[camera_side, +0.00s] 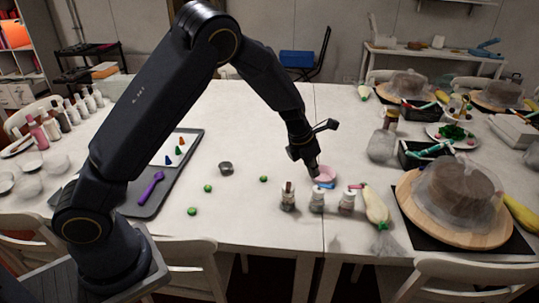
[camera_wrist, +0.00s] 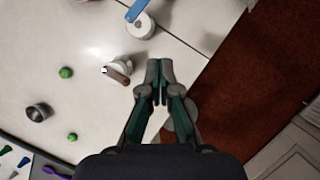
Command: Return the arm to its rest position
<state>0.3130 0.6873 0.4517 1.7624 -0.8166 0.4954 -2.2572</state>
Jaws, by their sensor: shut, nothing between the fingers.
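My gripper (camera_side: 312,172) is over the middle of the white table, above the small bottles near its front edge. In the wrist view, my gripper (camera_wrist: 160,65) has its fingertips together and nothing shows between them. The fingers point over the table's edge, beside a small bottle (camera_wrist: 117,66) and a white ring-shaped top (camera_wrist: 142,26). My arm is stretched out from the lower left, bent high at the elbow.
Small bottles (camera_side: 288,198) stand below my gripper. A metal cup (camera_side: 226,168) and green balls (camera_side: 208,188) lie to the left, then a dark tray (camera_side: 195,145) with a purple tool (camera_side: 152,186). A covered cake (camera_side: 455,190) on a wooden turntable (camera_side: 420,222) stands at right.

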